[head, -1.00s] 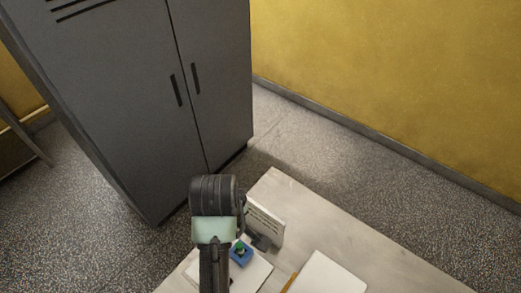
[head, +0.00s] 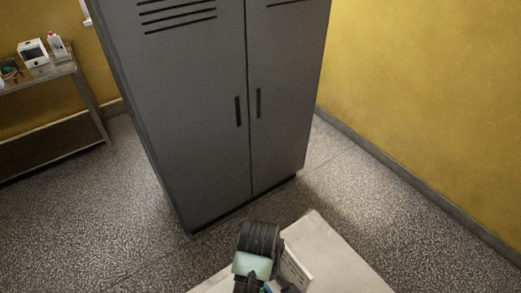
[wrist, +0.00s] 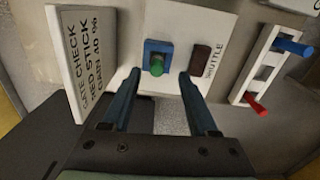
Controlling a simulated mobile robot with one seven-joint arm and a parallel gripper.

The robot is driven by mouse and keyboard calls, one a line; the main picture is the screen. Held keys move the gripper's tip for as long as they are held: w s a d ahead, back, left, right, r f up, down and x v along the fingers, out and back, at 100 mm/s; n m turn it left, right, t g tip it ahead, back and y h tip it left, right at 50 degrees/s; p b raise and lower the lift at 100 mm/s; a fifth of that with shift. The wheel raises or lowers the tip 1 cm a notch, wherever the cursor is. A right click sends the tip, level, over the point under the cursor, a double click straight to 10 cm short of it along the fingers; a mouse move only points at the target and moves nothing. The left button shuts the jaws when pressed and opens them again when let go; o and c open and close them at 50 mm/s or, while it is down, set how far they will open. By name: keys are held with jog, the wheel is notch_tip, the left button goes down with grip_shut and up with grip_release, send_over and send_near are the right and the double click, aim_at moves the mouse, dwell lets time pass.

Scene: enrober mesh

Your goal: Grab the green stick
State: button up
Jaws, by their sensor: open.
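In the wrist view, the green stick (wrist: 157,69) stands up from a blue square base (wrist: 152,48) on a white panel, its rounded end towards the camera. My gripper (wrist: 159,76) is open, with one dark finger on either side of the stick's line. The stick shows between the fingertips, and I see no finger touching it. I cannot tell how far the tips are from it in depth.
A sign (wrist: 84,65) reading "GATE CHECK RED STICK GAIN 40 %" stands left of the stick. A brown block (wrist: 201,58) lies right of it. A white frame (wrist: 257,70) further right carries a blue peg (wrist: 292,47) and a red peg (wrist: 254,106). A grey locker (head: 220,110) stands beyond the table (head: 335,255).

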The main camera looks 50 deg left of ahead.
jog(key=shift+w+a+f+p, duration=0.15)
jog(key=shift+f+p, duration=0.55)
jog(key=shift+f, duration=1.8)
grip_shut()
